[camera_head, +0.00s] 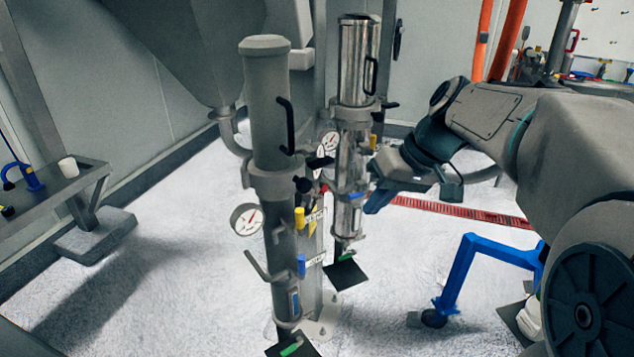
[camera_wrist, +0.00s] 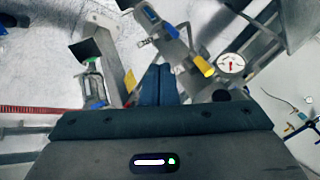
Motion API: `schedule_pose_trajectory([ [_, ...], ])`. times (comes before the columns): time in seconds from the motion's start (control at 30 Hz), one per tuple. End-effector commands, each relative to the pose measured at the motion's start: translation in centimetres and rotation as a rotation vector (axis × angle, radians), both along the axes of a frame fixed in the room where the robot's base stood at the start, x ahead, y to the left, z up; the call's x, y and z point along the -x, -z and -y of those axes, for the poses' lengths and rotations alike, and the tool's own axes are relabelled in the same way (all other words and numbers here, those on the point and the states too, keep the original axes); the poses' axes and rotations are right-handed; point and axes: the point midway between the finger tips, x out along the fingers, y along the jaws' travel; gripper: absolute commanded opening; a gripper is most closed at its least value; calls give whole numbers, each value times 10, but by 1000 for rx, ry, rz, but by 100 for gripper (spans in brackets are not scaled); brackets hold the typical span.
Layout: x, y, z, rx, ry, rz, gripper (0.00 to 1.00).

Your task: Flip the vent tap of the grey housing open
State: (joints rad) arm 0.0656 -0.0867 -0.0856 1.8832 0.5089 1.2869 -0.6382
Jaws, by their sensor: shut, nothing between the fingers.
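The grey housing (camera_head: 268,110) stands upright left of centre in the head view, with a round gauge (camera_head: 247,219) on its side. It carries a yellow-handled tap (camera_head: 299,218) above a blue-handled tap (camera_head: 301,265), with white labels beside them; I cannot read which is the vent. In the wrist view the yellow handle (camera_wrist: 203,66) lies right of the fingertips, near the gauge (camera_wrist: 231,64), and the blue handle (camera_wrist: 170,30) lies beyond them. My gripper (camera_head: 371,207) is shut and empty, to the right of the grey housing and apart from its taps. It also shows in the wrist view (camera_wrist: 160,70).
A shiny metal housing (camera_head: 353,70) with its own yellow tap (camera_head: 373,141) stands close behind my gripper. A blue stand (camera_head: 459,270) is on the floor at the right. A grey bench (camera_head: 85,178) is at the left. Pale floor lies between bench and housing.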

Motion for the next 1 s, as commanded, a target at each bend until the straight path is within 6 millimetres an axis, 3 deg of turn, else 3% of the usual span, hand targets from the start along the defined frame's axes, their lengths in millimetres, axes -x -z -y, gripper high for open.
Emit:
schedule_pose_trajectory([
  [0.1, -28, -25, -3, -73, -86, 49, 0],
  [0.2, -39, -36, -4, -106, -132, 80, 0],
  [0.57, -44, -41, -5, -122, -155, 96, 0],
  [0.77, -45, -33, -11, -122, -156, 92, 0],
  [1.0, -51, 2, -37, -123, -157, 90, 0],
])
